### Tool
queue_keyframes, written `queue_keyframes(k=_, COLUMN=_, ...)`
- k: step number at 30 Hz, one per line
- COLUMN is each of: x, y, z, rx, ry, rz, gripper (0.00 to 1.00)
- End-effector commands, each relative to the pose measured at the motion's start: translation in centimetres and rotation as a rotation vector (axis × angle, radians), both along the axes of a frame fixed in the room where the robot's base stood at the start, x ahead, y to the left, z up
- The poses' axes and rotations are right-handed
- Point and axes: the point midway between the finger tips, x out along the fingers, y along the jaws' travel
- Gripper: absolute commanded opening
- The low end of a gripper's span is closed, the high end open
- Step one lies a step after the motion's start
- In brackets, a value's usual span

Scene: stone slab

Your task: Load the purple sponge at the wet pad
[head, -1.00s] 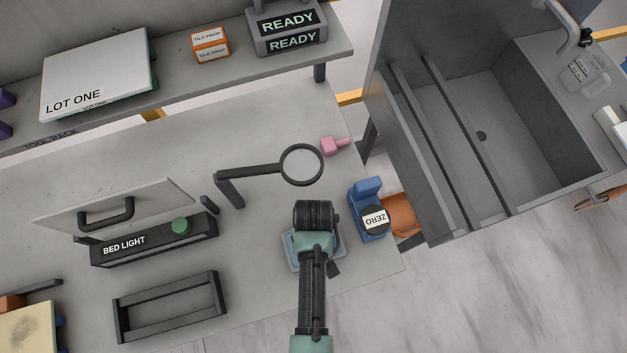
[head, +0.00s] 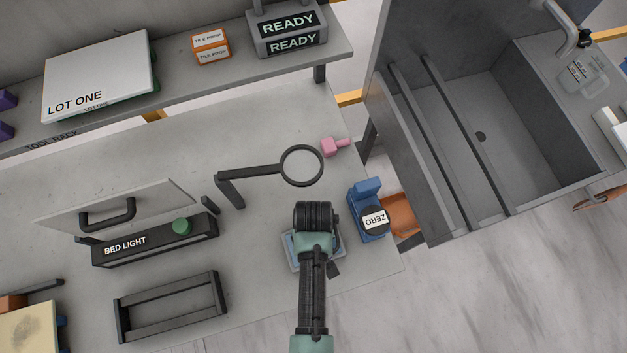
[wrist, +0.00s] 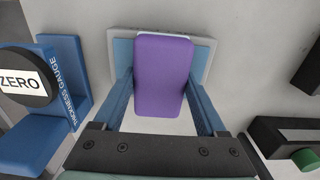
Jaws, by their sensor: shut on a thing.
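The purple sponge (wrist: 162,75) is between the two blue fingers of my gripper (wrist: 160,92) in the wrist view, and the gripper is shut on it. Behind and below it lies the wet pad (wrist: 122,52), a light blue surface in a pale grey tray, which shows around the sponge's far end. Whether the sponge touches the pad is not clear. In the head view my wrist covers the sponge and most of the pad; the tray's left edge (head: 290,252) shows beside my gripper.
A blue thickness gauge with a ZERO dial (head: 374,220) stands close right of the pad. A magnifier on a black arm (head: 301,166) and a pink item (head: 333,147) are behind. The bed light (head: 155,240) and a black frame (head: 170,307) are left. A sink (head: 500,130) is right.

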Motion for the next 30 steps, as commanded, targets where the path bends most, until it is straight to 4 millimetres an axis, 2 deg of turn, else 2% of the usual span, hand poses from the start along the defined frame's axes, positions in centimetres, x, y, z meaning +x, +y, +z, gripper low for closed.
queue_keyframes(k=24, x=0.1, y=0.0, z=6.6, rx=0.000, ry=-0.001, rz=0.000, gripper=0.30)
queue_keyframes(k=30, x=0.1, y=0.0, z=6.9, rx=0.000, ry=-0.001, rz=0.000, gripper=0.30)
